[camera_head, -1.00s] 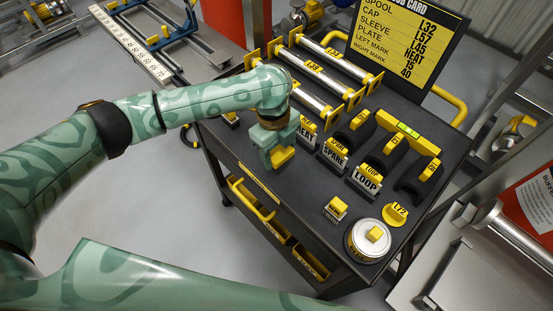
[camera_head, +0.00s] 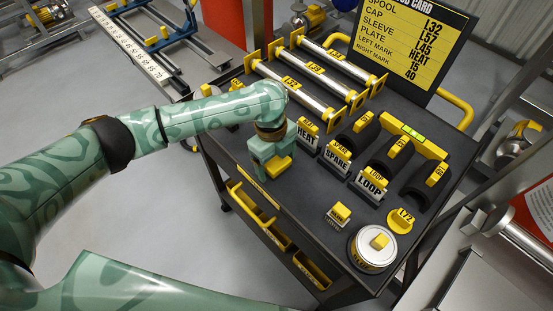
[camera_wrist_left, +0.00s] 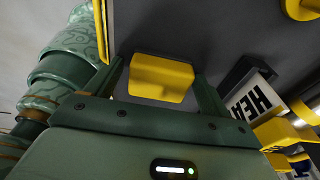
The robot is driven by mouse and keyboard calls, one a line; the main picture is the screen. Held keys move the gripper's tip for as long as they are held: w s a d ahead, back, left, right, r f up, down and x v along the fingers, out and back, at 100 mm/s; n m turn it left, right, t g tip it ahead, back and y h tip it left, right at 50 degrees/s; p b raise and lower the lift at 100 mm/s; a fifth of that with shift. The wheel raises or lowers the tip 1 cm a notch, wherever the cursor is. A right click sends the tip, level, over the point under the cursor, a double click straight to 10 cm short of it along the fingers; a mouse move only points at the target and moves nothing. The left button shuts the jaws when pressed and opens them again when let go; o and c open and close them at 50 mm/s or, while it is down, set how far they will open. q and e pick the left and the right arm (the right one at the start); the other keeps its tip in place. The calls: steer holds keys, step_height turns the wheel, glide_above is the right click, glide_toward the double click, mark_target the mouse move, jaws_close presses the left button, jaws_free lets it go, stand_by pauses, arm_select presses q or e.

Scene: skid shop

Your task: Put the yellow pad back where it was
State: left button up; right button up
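The yellow pad (camera_head: 279,166) is a small, smooth yellow block with rounded edges. My left gripper (camera_head: 272,166) points down with its fingers on either side of the pad, at the cart's near left edge. In the left wrist view the pad (camera_wrist_left: 161,78) fills most of the space between the two green fingers (camera_wrist_left: 160,85), and the gripper looks shut on it. Its height above the dark cart top (camera_head: 310,190) is hard to tell. The HEAT block (camera_head: 307,138) stands just right of it. My right gripper is out of view.
The SPARE (camera_head: 338,160) and LOOP (camera_head: 369,186) blocks stand in line to the right. Labelled spools (camera_head: 315,69) lie behind. A round tin (camera_head: 374,258) and the L72 cap (camera_head: 401,220) are at the near right.

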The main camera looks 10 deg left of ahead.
arm_select(q)
steer(key=shift+r, duration=0.35)
step_height(320, 180, up, 12)
steer(key=a+p, duration=0.1)
steer(key=p, duration=0.4)
steer(key=shift+w+a+f, duration=0.15)
steer(key=shift+w+f, duration=0.1)
steer(key=shift+w, duration=0.15)
